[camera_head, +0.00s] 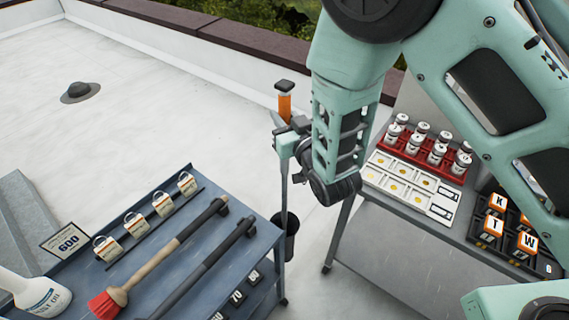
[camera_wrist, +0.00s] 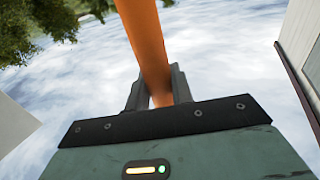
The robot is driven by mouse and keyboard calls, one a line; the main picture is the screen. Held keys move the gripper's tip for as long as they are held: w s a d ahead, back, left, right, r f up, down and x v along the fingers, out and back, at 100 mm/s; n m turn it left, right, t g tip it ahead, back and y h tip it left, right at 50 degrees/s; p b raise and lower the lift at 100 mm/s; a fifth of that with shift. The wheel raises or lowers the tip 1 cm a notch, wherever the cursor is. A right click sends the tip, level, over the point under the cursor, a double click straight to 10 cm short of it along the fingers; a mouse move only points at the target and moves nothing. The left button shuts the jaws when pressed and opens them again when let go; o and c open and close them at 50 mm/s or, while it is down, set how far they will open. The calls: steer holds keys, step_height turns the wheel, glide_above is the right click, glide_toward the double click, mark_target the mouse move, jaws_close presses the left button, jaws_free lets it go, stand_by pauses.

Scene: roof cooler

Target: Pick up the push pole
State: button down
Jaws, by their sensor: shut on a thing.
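The push pole (camera_head: 284,106) stands roughly upright beside the blue cart, with a dark cap on top, an orange grip and a thin grey shaft below. My gripper (camera_head: 288,136) is shut on it around the lower part of the orange grip. In the wrist view, the orange grip (camera_wrist: 146,35) runs up between the two dark fingers of my gripper (camera_wrist: 158,88). The shaft drops to a black cup-shaped holder (camera_head: 289,240) at the cart's right side. I cannot tell whether the lower end is inside it.
A grey table (camera_head: 400,208) at right holds a red rack (camera_head: 420,150) and dark trays. Open white roof (camera_head: 150,100) lies behind.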

steer(key=shift+r, duration=0.15)
step_height(320, 180, up, 28)
steer(key=b, duration=0.7)
